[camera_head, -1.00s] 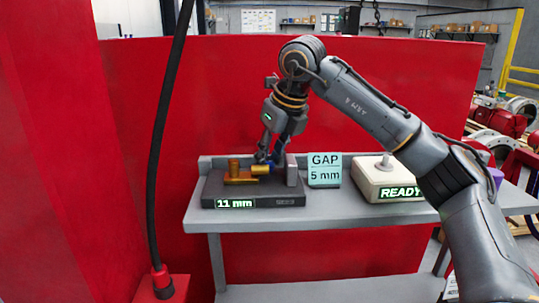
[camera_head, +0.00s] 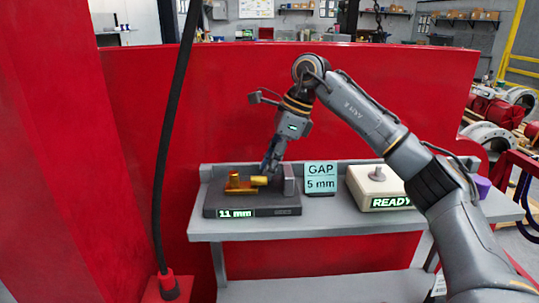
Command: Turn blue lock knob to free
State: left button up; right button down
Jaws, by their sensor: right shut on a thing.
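The valve actuator fixture (camera_head: 232,202) is a dark block on the grey bench, with a green display reading 11 mm. A brass fitting (camera_head: 234,180) stands at its left, and a yellow cylinder (camera_head: 259,180) lies to the right of it. A grey upright block (camera_head: 289,181) stands at its right end. My right gripper (camera_head: 268,170) reaches down between the yellow cylinder and that block. It is shut on the blue lock knob, which its fingers mostly hide. The knob's angle cannot be read. My left gripper is not in view.
A teal sign (camera_head: 321,177) reading GAP 5 mm stands right of the fixture. Beyond it is a beige box (camera_head: 378,187) with a grey knob and a READY display. A red wall stands behind the grey bench (camera_head: 330,214). A black cable hangs at the left.

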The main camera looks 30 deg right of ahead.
jog(key=shift+w+n+g+p, duration=0.1)
jog(key=shift+n+g+p, duration=0.5)
jog(key=shift+n+p, duration=0.7)
jog(key=shift+n, duration=0.4)
jog(key=c, duration=1)
grip_release()
jog(key=shift+c, duration=0.2)
jog(key=v, duration=0.8)
jog(key=shift+f, duration=0.2)
